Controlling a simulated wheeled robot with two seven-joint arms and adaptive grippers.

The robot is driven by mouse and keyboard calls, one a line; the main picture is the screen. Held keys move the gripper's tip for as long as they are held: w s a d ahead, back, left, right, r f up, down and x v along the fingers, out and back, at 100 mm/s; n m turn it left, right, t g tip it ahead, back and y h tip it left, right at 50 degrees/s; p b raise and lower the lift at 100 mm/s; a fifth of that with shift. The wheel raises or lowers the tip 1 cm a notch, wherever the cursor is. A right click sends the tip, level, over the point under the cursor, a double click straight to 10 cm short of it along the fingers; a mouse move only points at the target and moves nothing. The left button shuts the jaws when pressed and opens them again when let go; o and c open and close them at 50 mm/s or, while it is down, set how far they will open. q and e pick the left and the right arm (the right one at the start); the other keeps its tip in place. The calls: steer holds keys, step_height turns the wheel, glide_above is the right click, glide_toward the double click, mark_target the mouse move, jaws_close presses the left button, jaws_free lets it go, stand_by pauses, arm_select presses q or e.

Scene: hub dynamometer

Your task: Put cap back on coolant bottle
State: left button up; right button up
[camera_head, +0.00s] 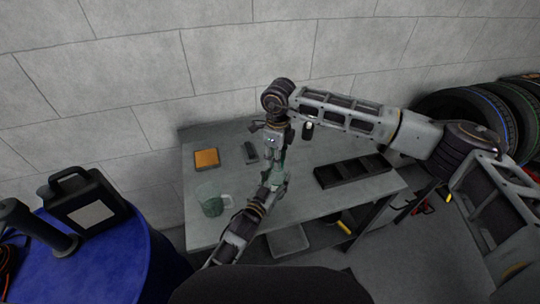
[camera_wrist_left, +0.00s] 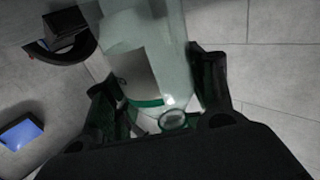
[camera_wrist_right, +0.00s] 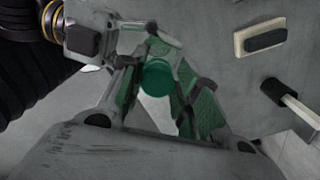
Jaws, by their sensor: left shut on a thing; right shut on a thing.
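The coolant bottle (camera_wrist_left: 148,55) is translucent with a green band, and stands between the fingers of my left gripper (camera_wrist_left: 160,100), which is shut on it. In the head view the bottle (camera_head: 278,180) shows as a pale green shape above the table, partly hidden by my grippers. The round green cap (camera_wrist_right: 157,78) is between the fingertips of my right gripper (camera_wrist_right: 158,85), which is shut on it. In the head view my right gripper (camera_head: 274,148) is directly above the bottle. I cannot tell whether the cap touches the bottle's mouth.
The grey table (camera_head: 340,205) also holds an orange-topped block (camera_head: 207,158), a small dark block (camera_head: 250,152), a clear mug (camera_head: 212,200) and a black compartment tray (camera_head: 352,172). A blue drum (camera_head: 120,250) with a black jug (camera_head: 85,203) stands at left. Tyres (camera_head: 470,110) are at right.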

steer(key=shift+f, duration=0.35)
